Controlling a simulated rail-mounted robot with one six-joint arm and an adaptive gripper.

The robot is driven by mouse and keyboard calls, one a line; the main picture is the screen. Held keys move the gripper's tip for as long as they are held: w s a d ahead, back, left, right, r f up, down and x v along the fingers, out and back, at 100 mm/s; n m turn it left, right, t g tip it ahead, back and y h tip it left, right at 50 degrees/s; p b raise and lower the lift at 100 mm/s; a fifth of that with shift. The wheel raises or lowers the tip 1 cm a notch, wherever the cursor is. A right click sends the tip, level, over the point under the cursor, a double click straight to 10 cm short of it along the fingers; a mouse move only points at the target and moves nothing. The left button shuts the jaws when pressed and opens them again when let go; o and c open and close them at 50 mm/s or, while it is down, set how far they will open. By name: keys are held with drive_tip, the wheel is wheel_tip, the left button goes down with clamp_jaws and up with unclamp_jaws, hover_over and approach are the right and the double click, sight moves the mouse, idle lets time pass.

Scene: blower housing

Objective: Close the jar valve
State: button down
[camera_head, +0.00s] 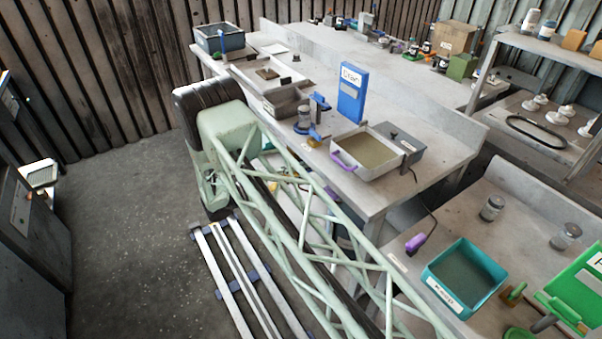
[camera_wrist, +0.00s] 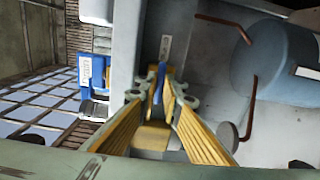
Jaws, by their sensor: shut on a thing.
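My gripper (camera_wrist: 160,95) has yellow fingers and shows in the wrist view, its tips shut on a small blue handle (camera_wrist: 158,82). The handle is narrow and stands between the fingertips, beside a pale surface with a small label plate (camera_wrist: 164,48). I cannot tell for sure that this handle belongs to the jar valve, and its base is hidden by the fingers. In the head view, a jar with blue fittings (camera_head: 304,120) stands at the front edge of the bench. There, my lattice arm hides most of the gripper.
A large blue-grey tank (camera_wrist: 278,62) with brown bent pipes lies right of my gripper in the wrist view. A blue labelled box (camera_wrist: 92,72) is at left. In the head view, a purple-handled tray (camera_head: 366,150) and an upright blue binder (camera_head: 352,92) stand near the jar.

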drive_tip(key=shift+m, duration=0.3)
drive_tip(key=c, duration=2.8)
unclamp_jaws()
drive_tip(key=shift+r+n+p, duration=0.1)
drive_tip(key=shift+n+p, duration=0.55)
drive_tip(key=shift+n, duration=0.05)
